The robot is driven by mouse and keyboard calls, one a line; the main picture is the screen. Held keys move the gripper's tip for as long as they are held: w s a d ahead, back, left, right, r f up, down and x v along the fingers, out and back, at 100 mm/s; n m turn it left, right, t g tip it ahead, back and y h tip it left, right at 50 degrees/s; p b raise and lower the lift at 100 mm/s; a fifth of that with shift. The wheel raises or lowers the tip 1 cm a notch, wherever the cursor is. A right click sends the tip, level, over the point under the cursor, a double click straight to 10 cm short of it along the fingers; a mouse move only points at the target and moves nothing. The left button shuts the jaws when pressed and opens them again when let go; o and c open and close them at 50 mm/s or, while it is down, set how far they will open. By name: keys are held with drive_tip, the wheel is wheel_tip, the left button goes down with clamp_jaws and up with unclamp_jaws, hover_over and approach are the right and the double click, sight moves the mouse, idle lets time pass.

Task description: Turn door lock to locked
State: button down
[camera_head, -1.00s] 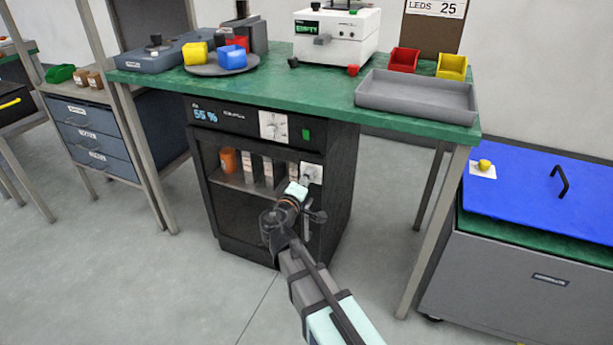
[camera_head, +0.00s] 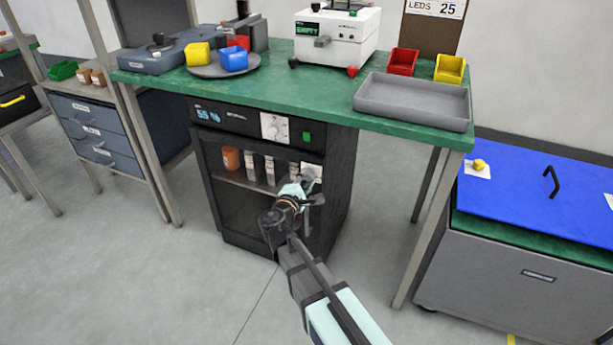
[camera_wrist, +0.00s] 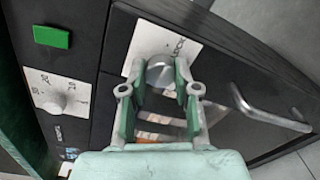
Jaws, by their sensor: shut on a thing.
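The door lock is a round grey knob (camera_wrist: 160,73) on a white label plate (camera_wrist: 150,40) in the wrist view. My gripper (camera_wrist: 160,82) has its two fingers on either side of the knob and is shut on it. In the head view, my gripper (camera_head: 303,184) reaches the upper right of the black cabinet's door (camera_head: 235,211), over the white lock plate (camera_head: 312,171). The knob itself is hidden there by my gripper. Lettering on the plate is partly visible in the wrist view, but the knob's exact setting cannot be told.
A silver door handle (camera_wrist: 268,112) lies right of the lock in the wrist view. A dial (camera_wrist: 55,103) and a green button (camera_wrist: 51,37) sit on the cabinet's panel. The green bench (camera_head: 300,91) overhangs the cabinet. Floor to the left is clear.

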drive_tip(key=shift+n, duration=0.3)
drive_tip(key=c, duration=0.9)
unclamp_jaws()
drive_tip(key=shift+o, duration=0.2)
drive_tip(key=v, duration=1.2)
drive_tip(key=shift+d, duration=0.15)
